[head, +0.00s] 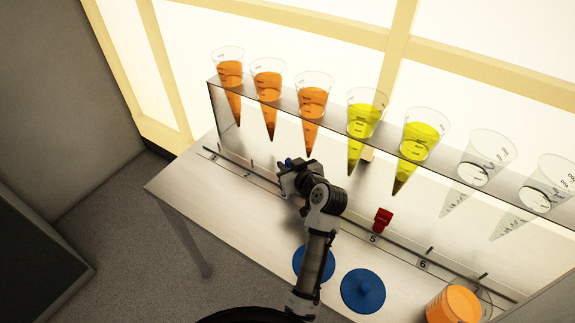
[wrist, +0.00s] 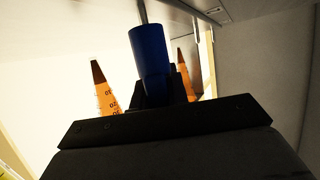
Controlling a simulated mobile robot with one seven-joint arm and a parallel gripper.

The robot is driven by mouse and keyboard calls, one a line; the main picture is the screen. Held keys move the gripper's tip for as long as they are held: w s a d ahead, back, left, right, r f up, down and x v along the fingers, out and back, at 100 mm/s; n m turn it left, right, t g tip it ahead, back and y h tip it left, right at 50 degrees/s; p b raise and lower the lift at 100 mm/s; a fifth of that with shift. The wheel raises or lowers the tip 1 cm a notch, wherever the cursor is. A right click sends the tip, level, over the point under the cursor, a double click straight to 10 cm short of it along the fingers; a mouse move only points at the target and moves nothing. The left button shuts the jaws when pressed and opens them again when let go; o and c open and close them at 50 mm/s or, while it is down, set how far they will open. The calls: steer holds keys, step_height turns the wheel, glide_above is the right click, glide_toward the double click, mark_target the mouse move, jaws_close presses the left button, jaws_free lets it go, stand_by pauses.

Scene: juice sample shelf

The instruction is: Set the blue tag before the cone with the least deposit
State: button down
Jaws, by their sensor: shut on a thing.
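My gripper (head: 291,172) is shut on the blue tag (wrist: 150,52) and holds it over the bench, in front of the rack near the third cone from the left. Only a little of the tag shows in the head view (head: 288,162). The rack holds cones in a row: orange cones (head: 230,74) (head: 267,86) (head: 313,101), yellow cones (head: 362,122) (head: 419,140), and two clear empty-looking cones (head: 486,160) (head: 545,187). The filled cones have dark deposit in their tips; the exact amounts are hard to compare. Two orange cones with dark tips show in the wrist view (wrist: 105,97) (wrist: 183,70).
A rail (head: 349,214) with short pegs and number labels runs along the bench below the rack. A red tag (head: 382,219) is at label 5. Blue discs (head: 363,291) (head: 309,262) and a clear vessel of orange liquid (head: 454,305) stand at the front.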

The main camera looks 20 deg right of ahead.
steer(key=shift+f+b, duration=0.45)
steer(key=shift+f, duration=0.2)
steer(key=c, duration=1.3)
jaws_free()
